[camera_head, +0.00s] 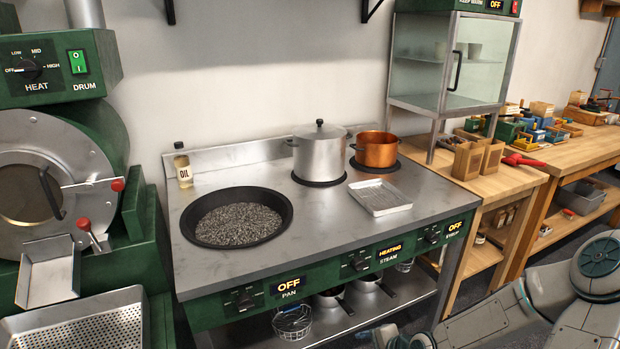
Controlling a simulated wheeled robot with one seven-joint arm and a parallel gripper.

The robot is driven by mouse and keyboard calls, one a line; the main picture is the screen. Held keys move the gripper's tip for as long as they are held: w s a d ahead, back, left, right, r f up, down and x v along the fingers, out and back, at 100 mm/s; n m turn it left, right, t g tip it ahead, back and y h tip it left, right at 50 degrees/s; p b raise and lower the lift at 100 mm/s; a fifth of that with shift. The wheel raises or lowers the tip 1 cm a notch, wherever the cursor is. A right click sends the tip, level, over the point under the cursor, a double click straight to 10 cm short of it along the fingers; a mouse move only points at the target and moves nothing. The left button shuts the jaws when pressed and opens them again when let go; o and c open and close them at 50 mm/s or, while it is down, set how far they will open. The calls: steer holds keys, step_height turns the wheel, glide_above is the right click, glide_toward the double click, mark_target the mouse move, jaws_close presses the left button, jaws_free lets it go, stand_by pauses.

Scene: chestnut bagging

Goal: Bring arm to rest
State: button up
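My arm (530,300) shows at the bottom right corner, its grey links folded low in front of the stove counter and the wooden benches. My gripper is not clearly visible; the end of the arm runs out of the picture at the bottom. Nothing held can be seen.
A steel stove counter (330,222) bears a black pan (285,202) of dark grains, a lidded steel pot (320,158), a copper pot (376,150), a tray (380,197) and an oil bottle (183,168). A green drum roaster (120,150) stands left, wooden benches (565,155) right.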

steer(key=s+d+r+n+g+h+p, duration=0.2)
steer(key=s+r+n+h, duration=0.15)
steer(key=r, duration=0.45)
steer(key=s+d+r+n+g+h+p, duration=0.2)
steer(key=s+d+r+n+h, duration=0.1)
steer(key=r+n, duration=0.3)
steer(key=s+a+r+n+p, duration=0.1)
steer(key=s+a+r+p, duration=0.1)
steer(key=s+r, duration=0.3)
steer(key=s+a+r+n+p, duration=0.2)
steer(key=s+r, duration=0.4)
steer(key=r, duration=0.8)
steer(key=shift+a+y, duration=0.25)
steer(key=shift+y, duration=0.2)
